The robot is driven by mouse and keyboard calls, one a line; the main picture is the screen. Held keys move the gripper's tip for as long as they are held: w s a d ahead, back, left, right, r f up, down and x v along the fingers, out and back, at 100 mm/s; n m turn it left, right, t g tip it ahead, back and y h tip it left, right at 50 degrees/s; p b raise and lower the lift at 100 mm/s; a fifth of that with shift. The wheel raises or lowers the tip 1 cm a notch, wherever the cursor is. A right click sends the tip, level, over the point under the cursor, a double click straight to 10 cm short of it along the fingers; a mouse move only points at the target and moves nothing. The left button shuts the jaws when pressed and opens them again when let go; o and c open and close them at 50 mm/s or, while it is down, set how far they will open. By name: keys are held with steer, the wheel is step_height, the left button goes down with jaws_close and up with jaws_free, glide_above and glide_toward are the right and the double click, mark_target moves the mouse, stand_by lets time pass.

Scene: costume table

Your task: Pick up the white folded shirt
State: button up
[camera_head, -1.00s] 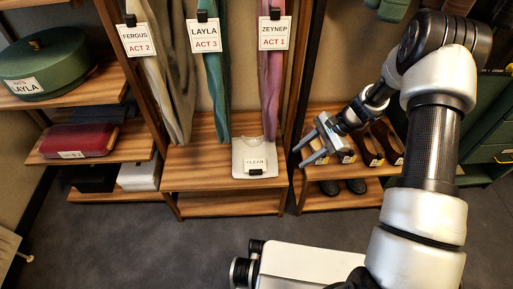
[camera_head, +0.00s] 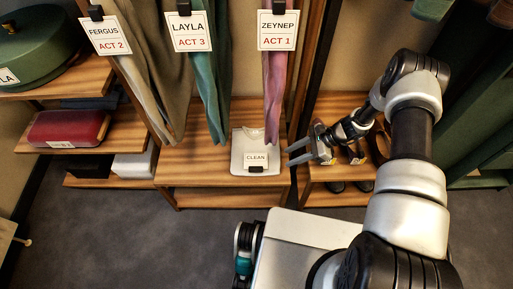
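The white folded shirt (camera_head: 240,152) lies flat on the wooden shelf of the clothes rack, near its right end. A small card reading CLEAN (camera_head: 256,158) is clipped at its front with a black clip. My gripper (camera_head: 290,154) is just to the right of the shirt, its two fingers pointing left toward it. The fingers are apart with nothing visible between them. Whether they touch the shirt or hang above the shelf edge, I cannot tell.
Garments tagged FERGUS (camera_head: 105,35), LAYLA (camera_head: 188,32) and ZEYNEP (camera_head: 277,30) hang above the shelf. A dark upright post (camera_head: 312,75) stands behind my gripper. Brown shoes (camera_head: 378,144) are on the right shelf. A red box (camera_head: 68,128) sits left. Shelf left of the shirt is clear.

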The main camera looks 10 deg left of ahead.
steer(key=b, duration=0.2)
glide_toward(259, 168)
steer(key=f, duration=0.2)
steer(key=shift+s+a+f, duration=0.2)
steer(key=shift+a+f, duration=0.05)
steer(key=shift+a+r+b+x, duration=0.15)
steer(key=shift+x, duration=0.85)
steer(key=shift+a+r+b+x, duration=0.15)
steer(key=shift+x, duration=0.85)
steer(key=shift+a+r+b+x, duration=0.15)
steer(key=shift+x, duration=0.85)
steer(key=shift+w, duration=0.1)
steer(key=shift+c, duration=0.3)
jaws_close()
